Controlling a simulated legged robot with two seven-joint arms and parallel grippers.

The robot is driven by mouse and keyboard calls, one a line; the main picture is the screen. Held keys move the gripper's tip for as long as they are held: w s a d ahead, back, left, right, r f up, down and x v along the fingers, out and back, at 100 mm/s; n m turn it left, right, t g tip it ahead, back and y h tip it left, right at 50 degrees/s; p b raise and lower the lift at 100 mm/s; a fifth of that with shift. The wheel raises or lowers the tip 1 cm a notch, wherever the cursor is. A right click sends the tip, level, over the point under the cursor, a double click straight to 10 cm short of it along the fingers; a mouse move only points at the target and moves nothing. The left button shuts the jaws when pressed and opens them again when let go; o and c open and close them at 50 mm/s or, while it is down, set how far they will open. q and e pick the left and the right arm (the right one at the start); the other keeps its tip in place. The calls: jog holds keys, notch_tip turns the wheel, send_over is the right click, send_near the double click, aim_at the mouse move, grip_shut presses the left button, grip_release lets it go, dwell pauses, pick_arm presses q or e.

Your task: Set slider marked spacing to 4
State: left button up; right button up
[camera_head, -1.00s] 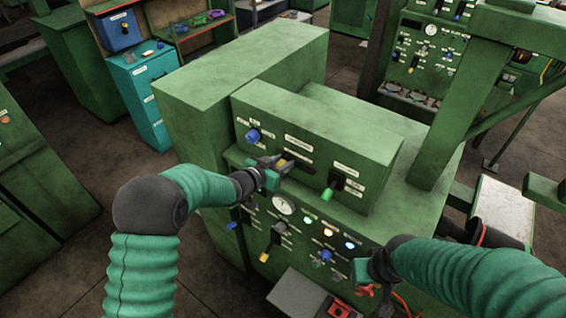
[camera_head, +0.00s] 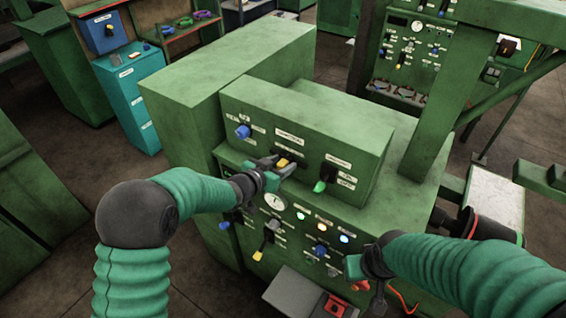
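A yellow slider knob (camera_head: 283,162) sits in a dark slot on the sloping front of the green machine's upper box. A white label (camera_head: 289,134) is above it, too small to read. My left gripper (camera_head: 277,168) is at the knob, its dark fingers spread apart around or just in front of it. The fingers hide part of the slot and its scale. I cannot tell whether they touch the knob. My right gripper (camera_head: 378,290) is low at the right, in front of the lower panel, its fingers poorly seen.
A blue knob (camera_head: 243,131) is left of the slider, a green-tipped switch (camera_head: 320,186) to its right. Below are a round gauge (camera_head: 274,201), lit buttons (camera_head: 344,239) and a yellow-tipped lever (camera_head: 258,255). A red part (camera_head: 335,305) is near my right gripper.

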pick_arm(q)
jog(key=shift+s+a+r, duration=0.1)
jog(key=shift+a+r, duration=0.05)
jog(key=shift+a, duration=0.1)
jog(key=shift+s+a+b, duration=0.15)
jog(key=shift+a+b, duration=0.1)
jog(key=shift+b, duration=0.05)
jog(key=b+v, duration=0.2)
jog(key=v, duration=0.3)
jog(key=shift+s+r, duration=0.15)
jog(key=shift+s, duration=0.25)
send_near(278, 166)
jog(key=v, duration=0.5)
jog(key=shift+s+a+r+b, duration=0.1)
jog(key=shift+s+a+b, duration=0.15)
jog(key=shift+a+b, duration=0.05)
pick_arm(e)
jog(key=f, duration=0.3)
jog(key=shift+a, duration=0.2)
pick_arm(q)
jog(key=shift+d, duration=0.2)
pick_arm(e)
jog(key=shift+d+f, duration=0.1)
jog(key=shift+d, duration=0.1)
